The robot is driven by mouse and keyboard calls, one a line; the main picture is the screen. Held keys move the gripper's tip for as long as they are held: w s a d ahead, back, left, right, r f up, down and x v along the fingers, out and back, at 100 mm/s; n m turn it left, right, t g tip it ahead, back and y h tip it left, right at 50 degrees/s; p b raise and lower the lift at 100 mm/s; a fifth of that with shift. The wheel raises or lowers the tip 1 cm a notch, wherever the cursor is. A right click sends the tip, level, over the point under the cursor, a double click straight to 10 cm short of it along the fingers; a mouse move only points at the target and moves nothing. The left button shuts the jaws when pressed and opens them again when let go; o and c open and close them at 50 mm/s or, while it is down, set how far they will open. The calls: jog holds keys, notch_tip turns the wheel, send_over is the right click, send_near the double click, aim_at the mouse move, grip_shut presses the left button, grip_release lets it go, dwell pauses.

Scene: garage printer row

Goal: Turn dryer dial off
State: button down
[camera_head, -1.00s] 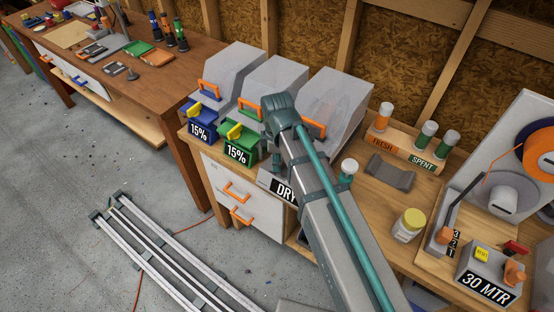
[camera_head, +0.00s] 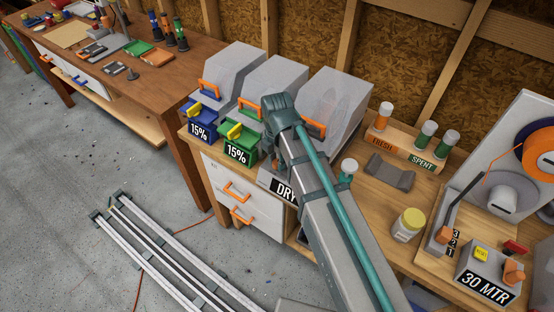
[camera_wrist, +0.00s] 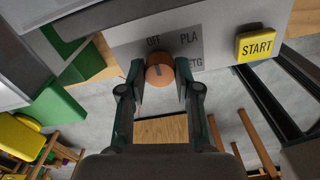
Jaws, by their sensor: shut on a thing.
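The dryer dial (camera_wrist: 159,72) is a round orange-brown knob with a grey pointer mark, on a light grey panel (camera_wrist: 210,25) in the wrist view. The panel reads OFF above the dial to the left, PLA above right, and a partly hidden label ending in TG below right. The pointer looks close to upright, tilted slightly. My gripper (camera_wrist: 158,80) is shut on the dial, one finger on each side. In the head view my arm hides the dial and most of the dryer's front; only part of its DRY label (camera_head: 285,191) shows.
A yellow START button (camera_wrist: 256,45) is right of the dial. Blue (camera_head: 203,122) and green (camera_head: 238,145) bins marked 15% stand left of my arm. A yellow-lidded jar (camera_head: 409,225) and the 30 MTR box (camera_head: 487,275) stand to the right. Grey-covered boxes are behind.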

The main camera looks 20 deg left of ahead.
jog(key=shift+n, duration=0.3)
jog(key=c, duration=0.8)
grip_release()
notch_tip(320, 180, up, 12)
dwell(0.5)
